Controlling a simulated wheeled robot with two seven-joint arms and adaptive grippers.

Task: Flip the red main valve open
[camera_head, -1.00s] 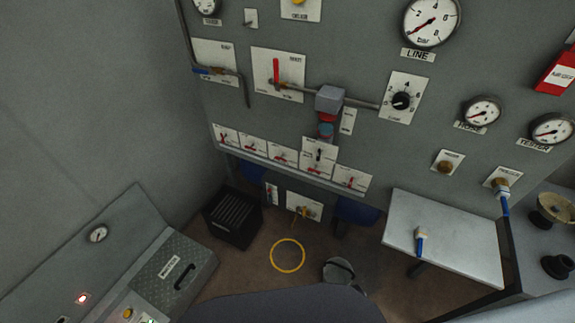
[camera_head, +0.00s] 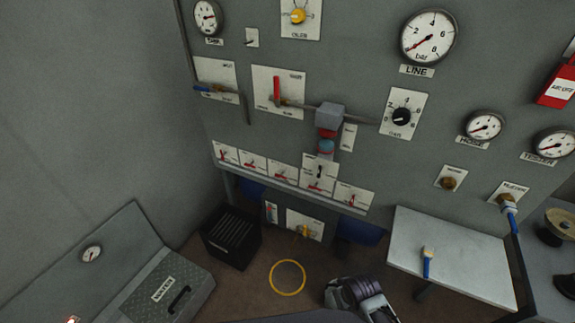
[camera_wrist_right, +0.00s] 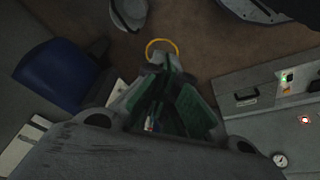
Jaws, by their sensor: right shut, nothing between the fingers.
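The red main valve (camera_head: 277,88) is a red lever on a white plate (camera_head: 291,82), in the upper left of the wall panel in the head view. Its lever stands upright, across the horizontal pipe that runs right to a grey block. Part of my right arm (camera_head: 362,297) shows at the bottom of the head view, well below the valve and apart from it. In the right wrist view my right gripper (camera_wrist_right: 158,66) is shut and empty, with the floor behind it. The valve is not visible in that view. My left gripper is in neither view.
A row of small red-lever valves (camera_head: 285,173) lies below the main valve. A blue-handled valve (camera_head: 210,90) is to its left, the grey block (camera_head: 329,115) to its right. A white shelf (camera_head: 455,261) juts out lower right. A yellow ring (camera_head: 287,291) lies on the floor.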

